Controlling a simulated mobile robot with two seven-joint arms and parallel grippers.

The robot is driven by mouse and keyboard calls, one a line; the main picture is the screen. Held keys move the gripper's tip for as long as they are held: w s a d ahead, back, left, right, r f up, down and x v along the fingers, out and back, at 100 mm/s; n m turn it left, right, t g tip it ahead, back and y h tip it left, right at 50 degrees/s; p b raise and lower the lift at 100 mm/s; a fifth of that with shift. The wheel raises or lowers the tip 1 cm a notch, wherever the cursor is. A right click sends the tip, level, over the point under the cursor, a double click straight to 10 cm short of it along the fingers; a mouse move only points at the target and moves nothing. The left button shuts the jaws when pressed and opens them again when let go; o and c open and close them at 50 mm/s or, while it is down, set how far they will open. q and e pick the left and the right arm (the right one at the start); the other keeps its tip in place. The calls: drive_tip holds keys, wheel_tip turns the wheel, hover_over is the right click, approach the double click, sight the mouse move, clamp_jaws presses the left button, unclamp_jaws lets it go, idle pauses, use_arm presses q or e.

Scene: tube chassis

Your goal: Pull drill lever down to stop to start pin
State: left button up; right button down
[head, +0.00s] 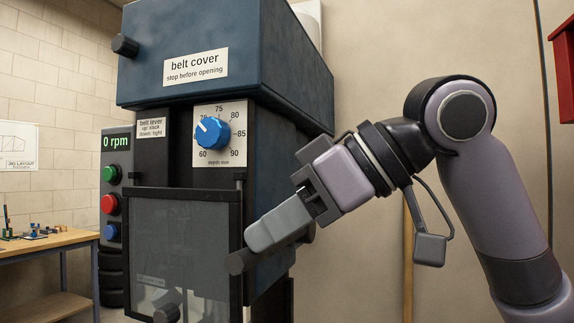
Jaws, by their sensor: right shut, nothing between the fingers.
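The drill press (262,150) stands at centre, with a dark blue body. A dark cylindrical grip (237,263), which looks like the end of a drill lever, sticks out at the lower right of the machine. My right gripper (257,236) reaches in from the right, shut and empty. Its fingertips are just above and right of the grip; whether they touch it I cannot tell. The rest of the lever and its hub are mostly hidden behind the gripper and the guard. I cannot make out a start pin. My left gripper is not in view.
A clear guard (185,250) with a dark frame covers the front. A blue depth knob (212,133) is above it. A button panel (112,185) reading 0 rpm stands left. A belt cover (225,45) overhangs the top. A wooden table (45,243) is far left.

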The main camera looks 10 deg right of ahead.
wheel_tip(320, 180, down, 13)
drive_tip(key=w+n+t+h+b, duration=0.1)
drive_tip(key=n+t+h+b, duration=0.1)
drive_tip(key=n+t+b, duration=0.1)
drive_tip(key=shift+d+n+t+b, duration=0.35)
drive_tip(key=shift+t+b, duration=0.25)
drive_tip(key=shift+b, duration=0.6)
drive_tip(key=shift+d, duration=0.1)
drive_tip(key=shift+w+r, duration=0.1)
